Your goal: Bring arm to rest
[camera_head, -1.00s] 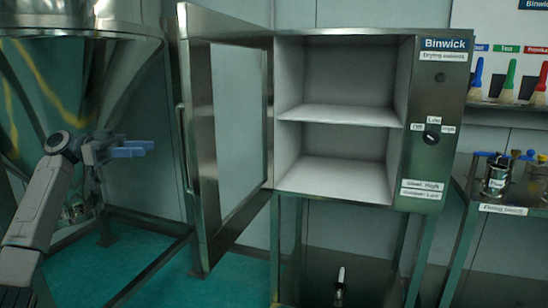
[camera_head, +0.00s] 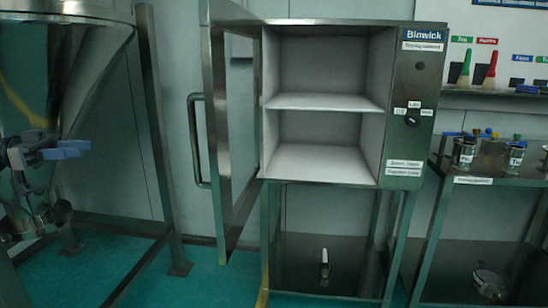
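My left gripper (camera_head: 70,150), with blue fingers, is at the left edge of the head view, in front of a large steel cone. It appears to hold nothing, and from this side I cannot tell whether its fingers are apart. Most of my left arm is out of the picture. My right gripper is not in view.
A steel drying cabinet (camera_head: 418,110) stands at the centre with its door (camera_head: 215,110) open toward me and its two compartments empty. The cone (camera_head: 75,45) and its frame (camera_head: 160,140) are at left. A bench (camera_head: 480,180) with metal pots is at right.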

